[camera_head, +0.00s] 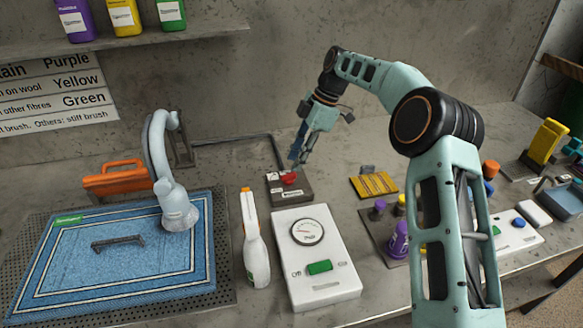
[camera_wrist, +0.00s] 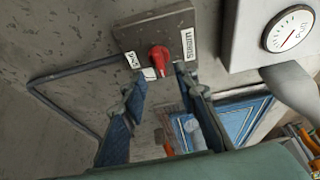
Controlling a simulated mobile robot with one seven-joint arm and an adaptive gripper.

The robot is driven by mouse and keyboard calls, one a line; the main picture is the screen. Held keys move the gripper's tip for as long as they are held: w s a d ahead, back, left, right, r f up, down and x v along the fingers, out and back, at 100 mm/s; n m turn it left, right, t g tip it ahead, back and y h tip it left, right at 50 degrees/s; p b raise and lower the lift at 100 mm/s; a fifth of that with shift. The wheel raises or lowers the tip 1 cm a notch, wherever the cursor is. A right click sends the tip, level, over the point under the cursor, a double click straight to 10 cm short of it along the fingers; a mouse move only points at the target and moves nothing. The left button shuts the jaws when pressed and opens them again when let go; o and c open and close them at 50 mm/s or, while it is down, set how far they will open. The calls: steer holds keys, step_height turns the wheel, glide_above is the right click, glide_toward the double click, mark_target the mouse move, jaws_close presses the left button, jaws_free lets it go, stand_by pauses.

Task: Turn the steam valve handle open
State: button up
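The steam valve is a grey box (camera_head: 297,194) on the bench with a small red handle (camera_head: 289,178) on top. In the wrist view the red handle (camera_wrist: 160,57) stands on the box face (camera_wrist: 136,35), between two white labels; the right one appears to read "STEAM". My gripper (camera_head: 296,161) points down just above the valve, tilted. In the wrist view my gripper (camera_wrist: 161,75) has its two blue fingers apart, with the handle appearing in the gap between the tips. I cannot tell whether either finger touches it. Nothing is held.
A white gauge box (camera_head: 325,286) and a spray bottle (camera_head: 255,250) stand in front of the valve. Left are a steam hose head (camera_head: 179,211) on a blue rug (camera_head: 140,262) and an orange-handled tool (camera_head: 115,179). A yellow brush (camera_head: 373,185) lies right.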

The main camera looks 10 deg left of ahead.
steer(key=v, duration=0.7)
